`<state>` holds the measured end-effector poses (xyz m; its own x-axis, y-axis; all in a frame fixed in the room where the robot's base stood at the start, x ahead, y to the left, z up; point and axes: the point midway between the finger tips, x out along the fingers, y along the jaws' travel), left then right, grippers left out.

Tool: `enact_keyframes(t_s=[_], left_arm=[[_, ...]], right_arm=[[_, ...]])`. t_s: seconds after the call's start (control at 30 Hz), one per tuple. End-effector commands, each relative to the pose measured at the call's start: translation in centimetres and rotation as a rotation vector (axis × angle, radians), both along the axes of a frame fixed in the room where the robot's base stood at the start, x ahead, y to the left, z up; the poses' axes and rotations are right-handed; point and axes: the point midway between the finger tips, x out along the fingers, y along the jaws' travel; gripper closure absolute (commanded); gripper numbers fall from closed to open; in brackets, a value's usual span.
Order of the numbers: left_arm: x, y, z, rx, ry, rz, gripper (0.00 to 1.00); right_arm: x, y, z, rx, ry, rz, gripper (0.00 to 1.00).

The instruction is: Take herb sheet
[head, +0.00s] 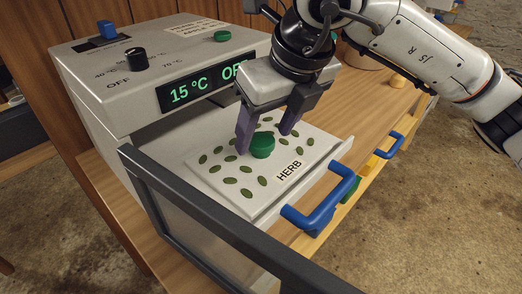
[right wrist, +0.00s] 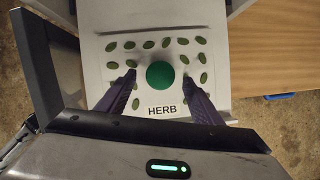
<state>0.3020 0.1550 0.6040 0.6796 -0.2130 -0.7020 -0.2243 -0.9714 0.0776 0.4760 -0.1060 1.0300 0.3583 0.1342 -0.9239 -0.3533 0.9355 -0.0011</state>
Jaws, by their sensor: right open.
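The herb sheet (head: 228,196) is a white tray with green leaves, a round green knob (head: 262,146) in its middle and a HERB label. It lies on the pulled-out shelf of the white dryer. In the right wrist view the sheet (right wrist: 112,75) and the knob (right wrist: 160,75) show from above. My right gripper (head: 267,143) is open, pointing down, with its purple fingers on either side of the knob. The fingers look apart from the knob in the right wrist view (right wrist: 160,82). My left gripper is not in view.
The dryer (head: 125,95) reads 15 °C and OFF, with a blue switch, black dial and green button on top. Its dark-framed door (head: 215,225) stands open in front. A blue handle (head: 320,203) sticks out at the shelf's front. Wooden counter lies to the right.

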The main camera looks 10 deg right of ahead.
Motion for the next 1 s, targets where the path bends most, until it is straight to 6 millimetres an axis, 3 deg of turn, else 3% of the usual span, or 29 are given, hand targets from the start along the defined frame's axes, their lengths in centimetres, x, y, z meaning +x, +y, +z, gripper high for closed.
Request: enact_keyframes(t_s=[0.17,0.4,0.47,0.7,1.0], left_arm=[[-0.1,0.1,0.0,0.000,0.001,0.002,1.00],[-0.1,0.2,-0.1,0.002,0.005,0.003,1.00],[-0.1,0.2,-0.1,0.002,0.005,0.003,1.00],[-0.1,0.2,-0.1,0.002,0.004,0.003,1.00],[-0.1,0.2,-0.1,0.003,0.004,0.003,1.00]], right_arm=[[0.7,0.3,-1.9,0.001,0.001,-0.001,0.40],[0.8,0.3,-2.2,0.001,0.000,0.000,0.40],[0.8,0.3,-2.2,0.001,0.000,0.000,0.47],[0.8,0.3,-2.1,0.001,0.000,0.000,0.87],[0.9,0.3,-1.5,0.003,-0.003,-0.001,0.88]])
